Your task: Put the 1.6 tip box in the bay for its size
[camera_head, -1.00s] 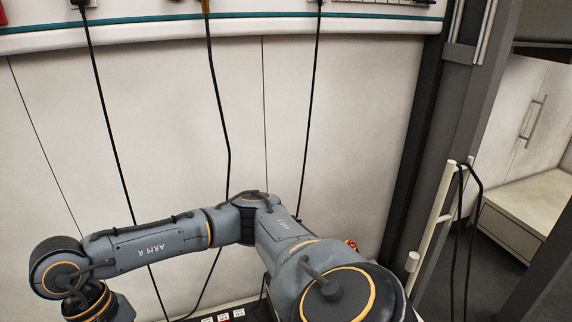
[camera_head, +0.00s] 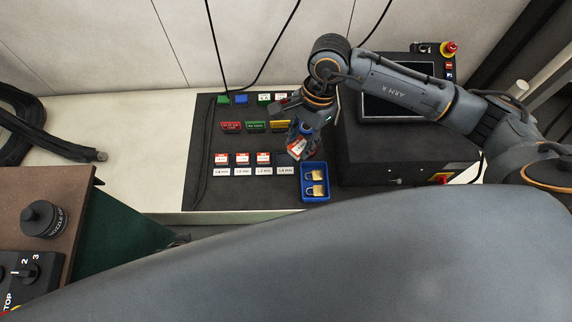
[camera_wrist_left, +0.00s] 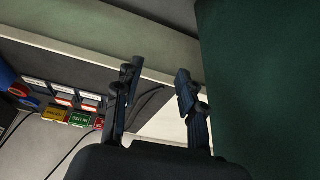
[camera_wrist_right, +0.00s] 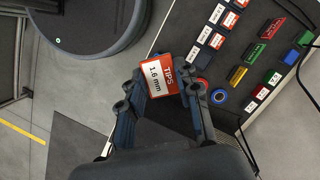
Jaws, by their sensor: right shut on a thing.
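My right gripper (camera_head: 301,136) is shut on the 1.6 mm tip box (camera_head: 297,147), a small red and white box held tilted above the dark mat. In the right wrist view the box (camera_wrist_right: 160,74) shows its "TIPS 1.6 mm" label between the fingers. On the mat, a row of size labels has red and white tip boxes (camera_head: 242,159) behind the three left ones. The rightmost label (camera_head: 285,170) has no box visible behind it; the held box hangs just to its upper right. My left gripper (camera_wrist_left: 160,76) is open and empty in its wrist view.
A blue tray (camera_head: 314,198) with brass padlocks stands right of the labels, close below the held box. Red, green and yellow blocks (camera_head: 254,127) stand farther back. A black machine with a screen (camera_head: 398,105) stands right. Bare bench (camera_head: 150,150) lies left.

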